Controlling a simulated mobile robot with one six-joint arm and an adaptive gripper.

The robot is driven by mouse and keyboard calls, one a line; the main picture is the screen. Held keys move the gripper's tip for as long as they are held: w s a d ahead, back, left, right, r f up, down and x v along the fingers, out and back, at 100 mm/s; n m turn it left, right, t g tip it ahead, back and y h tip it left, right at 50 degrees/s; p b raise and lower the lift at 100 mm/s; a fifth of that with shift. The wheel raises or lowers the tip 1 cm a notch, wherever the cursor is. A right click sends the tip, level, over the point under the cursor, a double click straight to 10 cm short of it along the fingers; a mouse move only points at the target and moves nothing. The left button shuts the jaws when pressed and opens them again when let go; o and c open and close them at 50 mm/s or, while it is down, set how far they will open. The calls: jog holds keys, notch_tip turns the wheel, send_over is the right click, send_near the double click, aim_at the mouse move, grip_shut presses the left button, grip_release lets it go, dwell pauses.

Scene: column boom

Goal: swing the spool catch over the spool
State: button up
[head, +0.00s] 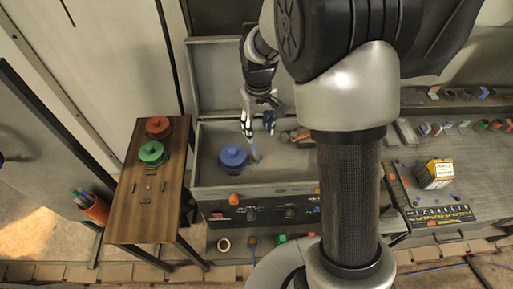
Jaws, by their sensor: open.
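A blue spool (234,157) sits in the left part of a grey open case (208,172) with a raised lid. A small slender piece (257,154), which looks like the spool catch, stands just right of the spool. It appears beside the spool, not across it, though it is too small to be sure. My gripper (259,128) points down just above and behind this piece. Its fingers are apart, with nothing seen between them. I cannot tell whether a fingertip touches the piece.
A wooden side table (145,207) at left holds a red spool (158,126) and a green spool (152,152). An orange-red object (300,134) lies in the case, right of my gripper. My arm hides the case's right part. A bench with a yellow box (435,172) is at right.

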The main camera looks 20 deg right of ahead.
aim_at(258, 155)
notch_tip(258, 155, down, 14)
jog(key=shift+w+f+b, duration=0.1)
jog(key=shift+b, duration=0.7)
jog(key=shift+c, duration=0.6)
grip_shut()
